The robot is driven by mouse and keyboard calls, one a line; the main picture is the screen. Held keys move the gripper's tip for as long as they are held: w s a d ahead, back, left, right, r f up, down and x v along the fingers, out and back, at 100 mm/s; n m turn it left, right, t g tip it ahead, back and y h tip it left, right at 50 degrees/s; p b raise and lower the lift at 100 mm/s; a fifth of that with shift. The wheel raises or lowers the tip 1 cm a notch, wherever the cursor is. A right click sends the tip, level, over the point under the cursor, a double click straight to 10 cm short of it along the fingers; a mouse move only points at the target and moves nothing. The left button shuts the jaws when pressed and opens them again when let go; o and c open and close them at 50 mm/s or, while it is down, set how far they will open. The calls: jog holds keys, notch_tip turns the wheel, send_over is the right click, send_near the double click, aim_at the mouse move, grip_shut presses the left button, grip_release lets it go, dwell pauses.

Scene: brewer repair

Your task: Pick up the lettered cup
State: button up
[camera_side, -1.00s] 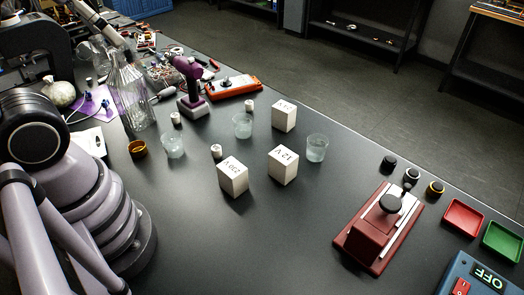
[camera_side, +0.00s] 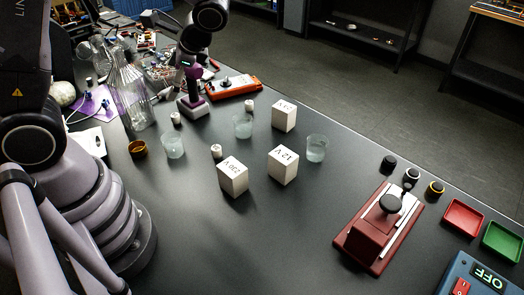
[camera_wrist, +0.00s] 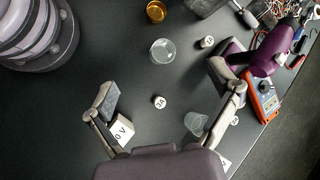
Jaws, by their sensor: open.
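Three clear cups stand on the dark bench: a left one (camera_side: 172,145), a middle one (camera_side: 242,126) and a right one (camera_side: 316,148). I cannot make out lettering on any of them. In the wrist view, one clear cup (camera_wrist: 163,51) stands upright between and beyond my fingers, and another (camera_wrist: 196,123) is near the right finger. An amber cup (camera_side: 137,149) stands to the left, also at the top of the wrist view (camera_wrist: 157,11). My gripper (camera_wrist: 165,90) is open and empty, with its fingers wide apart. In the side view its fingertips cannot be made out.
White voltage boxes (camera_side: 232,177) (camera_side: 283,165) (camera_side: 284,116) and small white cylinders (camera_side: 216,151) stand among the cups. A purple tool (camera_side: 190,92), an orange meter (camera_side: 233,87) and a glass bottle (camera_side: 130,90) are behind. A red device (camera_side: 375,235) is at right. The front middle is clear.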

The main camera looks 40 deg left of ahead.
notch_tip(320, 180, down, 11)
jog(key=w+a+m+y, duration=0.1)
jog(key=w+m+y, duration=0.1)
jog(key=m+y, duration=0.45)
jog(key=m, duration=0.3)
send_near(178, 145)
jog(key=shift+t, duration=0.4)
jog(key=x, duration=0.5)
jog(key=shift+s+a+r, duration=0.1)
jog(key=shift+s+a, duration=0.05)
jog(key=shift+s, duration=0.05)
jog(key=shift+a+f+m, duration=0.2)
jog(key=shift+f+m, duration=0.05)
jog(key=x, duration=0.7)
jog(key=shift+s+r, duration=0.1)
jog(key=shift+s, duration=0.05)
jog(key=shift+c, duration=0.3)
jog(key=c, duration=1.2)
jog(key=shift+r, duration=0.2)
jog(key=shift+c, duration=0.2)
